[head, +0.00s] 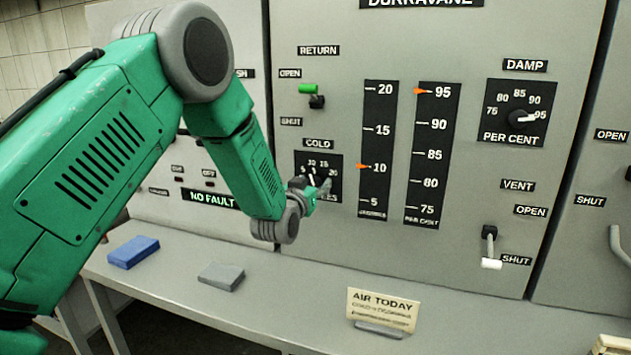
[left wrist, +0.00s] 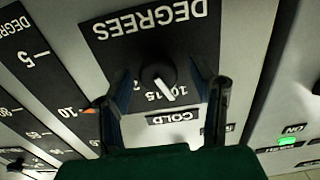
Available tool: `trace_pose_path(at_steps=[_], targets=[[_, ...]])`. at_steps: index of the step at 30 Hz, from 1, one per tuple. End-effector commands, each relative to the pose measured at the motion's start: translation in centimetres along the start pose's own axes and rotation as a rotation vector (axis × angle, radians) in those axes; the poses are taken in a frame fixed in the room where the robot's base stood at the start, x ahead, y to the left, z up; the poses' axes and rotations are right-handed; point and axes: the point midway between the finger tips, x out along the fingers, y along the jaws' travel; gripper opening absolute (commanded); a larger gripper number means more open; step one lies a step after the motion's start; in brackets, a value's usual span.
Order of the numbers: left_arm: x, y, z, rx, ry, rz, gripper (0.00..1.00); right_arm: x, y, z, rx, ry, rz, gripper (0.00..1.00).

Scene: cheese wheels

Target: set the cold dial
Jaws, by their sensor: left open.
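The cold dial (head: 309,177) is a dark knob on a black plate, under the COLD label on the grey panel. In the left wrist view the knob (left wrist: 157,76) is seen upside down, with its white pointer near the 10 mark. My left gripper (head: 322,188) is at the dial plate and hides its right part. In the left wrist view its two fingers (left wrist: 168,100) are apart, one on each side of the knob. I cannot tell whether they touch it. My right gripper is not in view.
The return lever (head: 308,92) is green and sits above the dial. Two gauges with orange pointers stand to its right, then the damp dial (head: 520,115) and vent lever (head: 491,262). A sign card (head: 382,309), a blue block (head: 133,251) and a grey block (head: 221,276) are on the ledge.

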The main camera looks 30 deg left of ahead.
Motion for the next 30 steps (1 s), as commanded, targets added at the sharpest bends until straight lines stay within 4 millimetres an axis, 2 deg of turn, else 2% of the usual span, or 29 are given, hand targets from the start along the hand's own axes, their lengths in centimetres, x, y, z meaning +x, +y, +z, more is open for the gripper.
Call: trace_pose_path(at_steps=[4, 12, 13, 15, 17, 30], targets=[[0.87, 0.02, 0.03, 0.0, 0.0, 0.0, 0.51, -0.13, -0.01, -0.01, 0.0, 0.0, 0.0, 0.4], [0.93, 0.21, -0.04, 0.001, 0.0, 0.0, 0.51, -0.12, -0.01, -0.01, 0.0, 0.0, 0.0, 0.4], [0.93, 0.2, -0.03, 0.001, 0.0, 0.0, 0.43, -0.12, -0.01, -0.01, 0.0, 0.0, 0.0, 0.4], [0.94, 0.17, -0.01, 0.001, 0.0, 0.0, 0.19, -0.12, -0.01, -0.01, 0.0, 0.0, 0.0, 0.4], [0.95, 0.13, 0.01, 0.0, -0.001, 0.001, 0.0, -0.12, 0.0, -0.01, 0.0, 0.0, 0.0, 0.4], [0.97, 0.04, 0.25, -0.067, -0.003, 0.001, 0.0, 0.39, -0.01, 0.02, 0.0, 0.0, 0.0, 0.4]])
